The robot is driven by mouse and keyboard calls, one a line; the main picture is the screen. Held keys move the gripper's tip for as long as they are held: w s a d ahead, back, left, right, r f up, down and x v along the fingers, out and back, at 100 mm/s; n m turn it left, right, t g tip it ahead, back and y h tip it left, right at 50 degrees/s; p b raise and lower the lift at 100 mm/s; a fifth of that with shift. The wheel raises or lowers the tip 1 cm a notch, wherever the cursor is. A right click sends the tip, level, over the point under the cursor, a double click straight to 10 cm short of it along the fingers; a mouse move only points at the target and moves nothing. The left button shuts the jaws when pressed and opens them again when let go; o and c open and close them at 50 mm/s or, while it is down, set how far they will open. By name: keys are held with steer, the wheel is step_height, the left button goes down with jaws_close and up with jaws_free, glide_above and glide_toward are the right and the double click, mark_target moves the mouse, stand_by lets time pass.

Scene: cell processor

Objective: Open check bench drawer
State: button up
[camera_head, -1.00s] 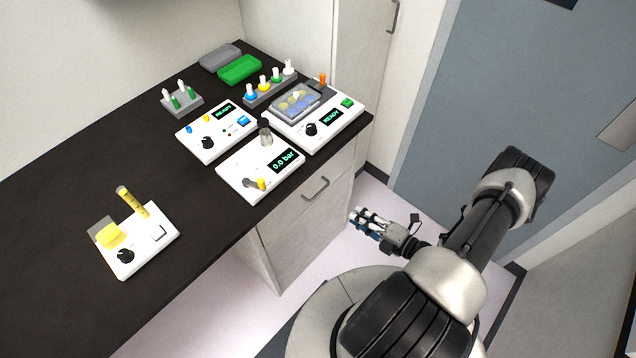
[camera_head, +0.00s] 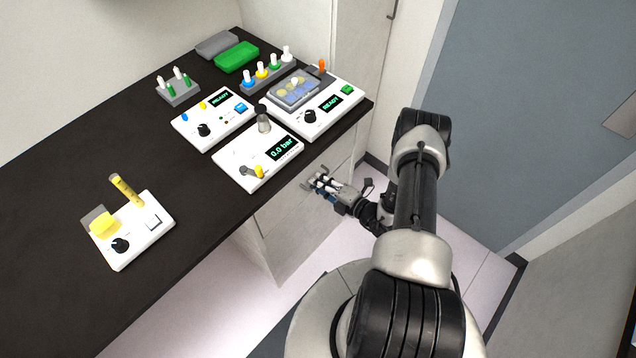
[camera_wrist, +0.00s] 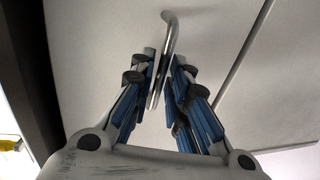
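The check bench drawer (camera_head: 341,154) is a pale front under the dark worktop. It appears shut. Its curved metal handle (camera_wrist: 171,38) shows in the wrist view, standing out from the pale front. My gripper (camera_head: 314,180) is at the handle and hides most of it in the head view. In the wrist view my gripper (camera_wrist: 164,68) has its blue-padded fingers on either side of the handle bar, with the bar reaching in between the tips. Small gaps show beside the bar, so the fingers look open.
The dark worktop (camera_head: 60,190) overhangs the drawer just above my gripper. It carries a pressure device (camera_head: 240,168) reading 0.0 bar, other white devices, a tube rack and trays. A lower cabinet front (camera_head: 290,240) is below. Pale floor is free beside the cabinet.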

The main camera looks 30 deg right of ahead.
steer(key=shift+w+a+f, duration=0.1)
steer(key=shift+w+a, duration=0.1)
steer(key=shift+w, duration=0.3)
jaws_close()
stand_by(0.3)
